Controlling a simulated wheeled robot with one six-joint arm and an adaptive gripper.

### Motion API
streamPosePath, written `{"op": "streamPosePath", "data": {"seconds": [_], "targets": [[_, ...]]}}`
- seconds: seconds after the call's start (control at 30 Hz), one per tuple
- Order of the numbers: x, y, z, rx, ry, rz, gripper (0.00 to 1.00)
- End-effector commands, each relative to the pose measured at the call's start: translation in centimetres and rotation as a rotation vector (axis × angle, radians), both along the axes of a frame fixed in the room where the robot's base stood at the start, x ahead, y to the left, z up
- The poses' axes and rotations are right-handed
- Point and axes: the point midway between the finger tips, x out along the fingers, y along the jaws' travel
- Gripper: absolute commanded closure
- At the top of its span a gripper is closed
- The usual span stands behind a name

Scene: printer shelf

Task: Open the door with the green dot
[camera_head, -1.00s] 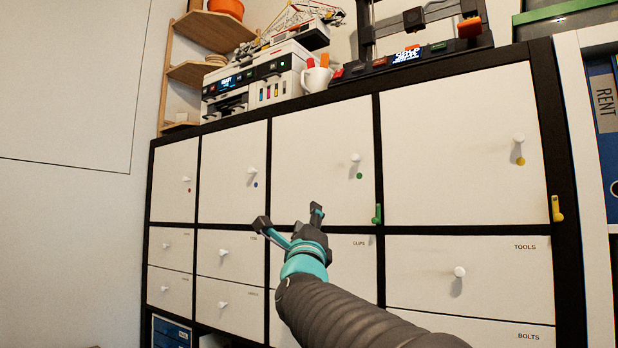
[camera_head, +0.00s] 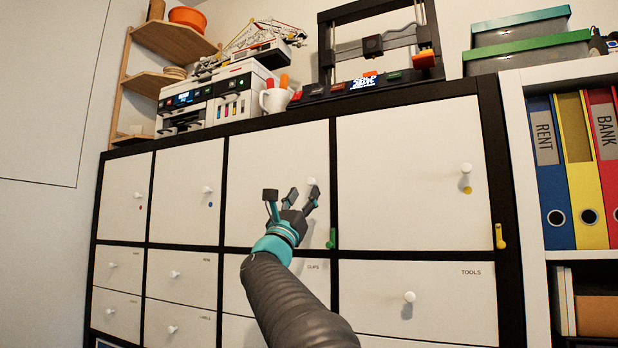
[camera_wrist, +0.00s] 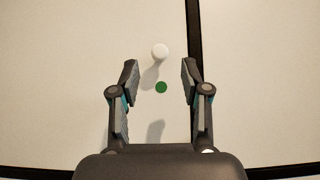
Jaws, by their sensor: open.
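The door with the green dot (camera_head: 260,150) is a white panel, shut flush in the black shelf, third from the left in the upper row. Its round white knob (camera_head: 311,182) shows in the head view behind my fingers, and in the wrist view (camera_wrist: 160,51). The green dot (camera_wrist: 161,87) sits below the knob, between my fingers in the wrist view; in the head view my gripper hides it. My gripper (camera_head: 292,196) is open and empty in front of this door. In the wrist view the knob lies just beyond the fingertips, roughly centred between them.
A green latch-like piece (camera_head: 332,238) is on the frame at the door's lower right corner. A yellow one (camera_head: 500,236) is beside the yellow-dot door (camera_head: 410,170). Drawers lie below. A printer (camera_head: 245,95) and white mug (camera_head: 274,100) stand on top.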

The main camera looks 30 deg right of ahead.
Motion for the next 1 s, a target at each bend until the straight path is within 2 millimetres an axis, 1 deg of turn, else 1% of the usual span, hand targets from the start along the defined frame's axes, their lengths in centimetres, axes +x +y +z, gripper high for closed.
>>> {"op": "streamPosePath", "data": {"seconds": [0.03, 0.23, 0.4, 0.7, 0.73, 0.77, 0.8, 0.87, 0.9, 1.0], "targets": [[0.4, -0.6, 1.0, 0.001, -0.001, -0.003, 0.54], [1.6, -2.1, 2.9, 0.000, 0.000, -0.001, 0.54], [2.1, -2.7, 3.5, -0.001, -0.001, -0.001, 0.54], [2.2, -2.8, 3.5, -0.001, 0.001, 0.000, 0.54], [2.2, -2.8, 3.5, -0.001, 0.001, 0.000, 0.56], [2.2, -2.8, 3.5, -0.001, 0.001, 0.000, 0.64], [2.2, -2.8, 3.5, -0.001, 0.001, 0.000, 0.74], [2.2, -2.8, 3.5, -0.001, 0.001, 0.000, 0.89], [2.2, -2.8, 3.5, 0.000, 0.001, -0.001, 0.99], [2.2, -2.8, 3.5, 0.000, 0.001, -0.001, 1.00]]}}
